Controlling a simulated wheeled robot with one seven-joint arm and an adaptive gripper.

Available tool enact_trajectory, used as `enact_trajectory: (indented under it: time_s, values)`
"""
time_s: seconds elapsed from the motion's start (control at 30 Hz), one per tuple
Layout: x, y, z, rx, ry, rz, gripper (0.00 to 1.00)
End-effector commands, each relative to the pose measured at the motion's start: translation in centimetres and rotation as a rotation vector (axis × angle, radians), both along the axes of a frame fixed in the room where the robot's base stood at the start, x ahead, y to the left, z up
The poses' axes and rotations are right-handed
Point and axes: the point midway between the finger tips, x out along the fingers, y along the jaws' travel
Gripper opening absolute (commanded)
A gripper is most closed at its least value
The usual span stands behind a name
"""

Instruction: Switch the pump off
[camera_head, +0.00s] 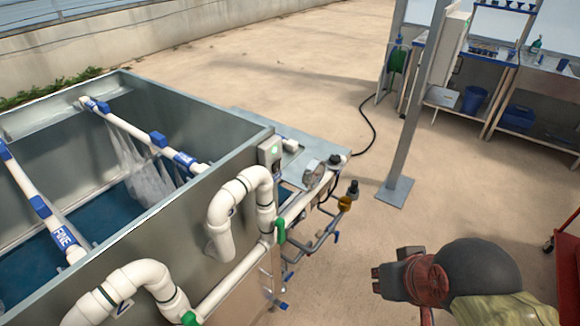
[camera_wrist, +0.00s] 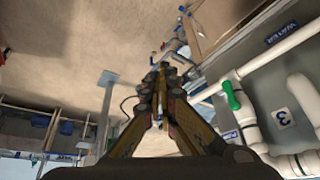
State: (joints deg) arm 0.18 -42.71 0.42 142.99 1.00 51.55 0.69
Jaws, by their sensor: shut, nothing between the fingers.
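A small grey control box (camera_head: 270,152) with a green spot on its face is fixed at the near right corner of the metal tank (camera_head: 240,140); I take it to be the pump's switch box. Its exact switch position is too small to tell. In the wrist view a blue label (camera_wrist: 231,137), probably reading PUMP, shows on the tank's side by the white pipes. My gripper (camera_head: 377,281) is at the lower right of the head view, well apart from the box. In the wrist view my gripper (camera_wrist: 161,68) has its fingers together, with nothing between them.
White pipes with green valve handles (camera_head: 281,230) run along the tank's near side. Smaller piping with a brass part (camera_head: 345,203) juts out between tank and gripper. A grey post (camera_head: 418,110) stands behind. A red cart (camera_head: 568,260) is at far right. Open floor lies between.

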Motion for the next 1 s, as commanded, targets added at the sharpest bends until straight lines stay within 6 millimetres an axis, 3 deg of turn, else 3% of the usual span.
enact_trajectory:
  time_s: [0.27,0.53,0.8,1.0]
  values:
    - [3.0,4.1,3.4,0.376,0.162,-0.336,0.00]
    - [9.2,8.1,7.8,0.890,0.414,-0.924,0.00]
    - [16.0,8.2,10.8,1.304,0.639,-1.500,0.00]
    - [18.8,7.2,11.2,1.458,0.722,-1.730,0.00]
